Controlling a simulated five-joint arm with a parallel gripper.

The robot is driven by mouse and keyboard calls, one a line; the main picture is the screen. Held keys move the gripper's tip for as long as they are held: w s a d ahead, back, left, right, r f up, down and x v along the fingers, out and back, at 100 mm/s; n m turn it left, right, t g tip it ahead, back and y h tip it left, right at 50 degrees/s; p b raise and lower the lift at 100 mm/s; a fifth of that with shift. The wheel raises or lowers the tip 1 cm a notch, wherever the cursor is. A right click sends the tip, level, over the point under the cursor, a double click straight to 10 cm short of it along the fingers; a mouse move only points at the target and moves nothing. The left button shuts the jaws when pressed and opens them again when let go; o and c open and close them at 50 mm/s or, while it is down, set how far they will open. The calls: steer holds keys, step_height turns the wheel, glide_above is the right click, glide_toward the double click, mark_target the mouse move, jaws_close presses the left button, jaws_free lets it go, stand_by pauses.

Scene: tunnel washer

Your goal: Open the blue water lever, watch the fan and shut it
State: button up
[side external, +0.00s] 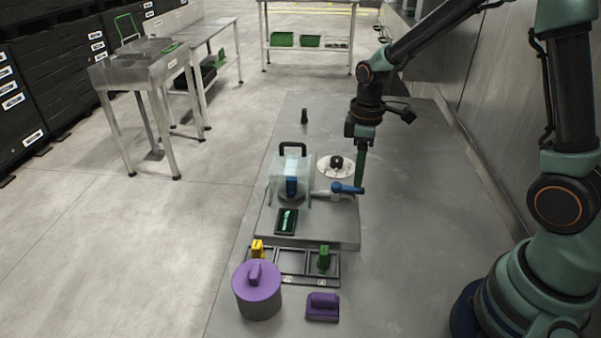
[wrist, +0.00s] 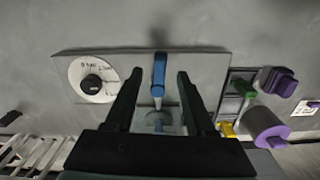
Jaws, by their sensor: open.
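The blue water lever (side external: 346,188) lies sideways on its pale pipe on the grey plate, its handle end pointing right in the side view. In the wrist view the blue lever (wrist: 159,72) is between my two fingers, with a gap on each side. My gripper (side external: 361,186) is open, pointing down at the lever's handle end.
A white dial (side external: 335,168) with a black knob sits behind the lever. A black rack (side external: 293,262) with yellow and green pieces, a purple-lidded pot (side external: 257,290) and a purple block (side external: 322,307) are nearer.

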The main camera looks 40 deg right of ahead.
mark_target(349, 189)
steer(key=shift+f, duration=1.85)
jaws_close()
